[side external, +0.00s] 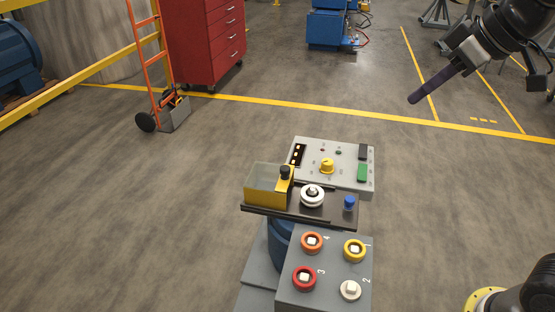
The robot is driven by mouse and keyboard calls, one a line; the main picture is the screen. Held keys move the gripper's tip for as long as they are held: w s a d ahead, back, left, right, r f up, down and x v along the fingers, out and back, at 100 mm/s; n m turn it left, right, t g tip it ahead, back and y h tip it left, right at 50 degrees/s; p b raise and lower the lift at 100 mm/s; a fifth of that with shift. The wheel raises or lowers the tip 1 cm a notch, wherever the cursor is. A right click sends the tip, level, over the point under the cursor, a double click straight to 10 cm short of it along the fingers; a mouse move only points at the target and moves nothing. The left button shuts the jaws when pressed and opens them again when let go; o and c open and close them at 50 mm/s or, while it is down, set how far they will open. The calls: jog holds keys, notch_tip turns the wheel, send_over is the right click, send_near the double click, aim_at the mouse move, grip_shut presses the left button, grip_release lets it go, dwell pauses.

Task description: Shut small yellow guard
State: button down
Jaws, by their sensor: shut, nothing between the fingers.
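A small yellow guard (262,191) with a grey, see-through-looking upper panel and a black knob (285,172) sits at the left end of a dark, narrow plate (330,219). A white round rotor-like part (312,195) with a dark centre stands uncovered on the plate, just right of the guard. A blue knob (349,203) stands at the plate's right end. My gripper (414,98) is high at the upper right, well away from the guard. Its dark fingers are shut together and empty, pointing down-left.
Behind the plate is a light grey panel (340,180) with a yellow knob (327,166) and a green button. In front is a grey box (325,283) with several coloured, numbered ring buttons. A red cabinet (205,45) and orange hand truck (150,60) stand far back left.

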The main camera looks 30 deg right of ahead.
jog(key=w+a+n, duration=0.1)
jog(key=w+a, duration=0.2)
jog(key=w, duration=0.5)
jog(key=n+g, duration=0.2)
jog(key=g, duration=0.2)
send_over(258, 169)
jog(key=s+d, duration=0.3)
jog(key=s, duration=0.1)
notch_tip(258, 169, down, 15)
jog(key=shift+y, duration=0.4)
jog(key=x, duration=0.9)
jog(key=shift+w+a+f, duration=0.25)
jog(key=shift+a+f, duration=0.05)
jog(key=shift+a, duration=0.05)
jog(key=s, duration=0.1)
jog(key=d, duration=0.1)
jog(key=s, duration=0.1)
jog(key=shift+s+d+r, duration=0.25)
jog(key=shift+s, duration=0.1)
jog(key=shift+s+d, duration=0.3)
jog(key=shift+s, duration=0.15)
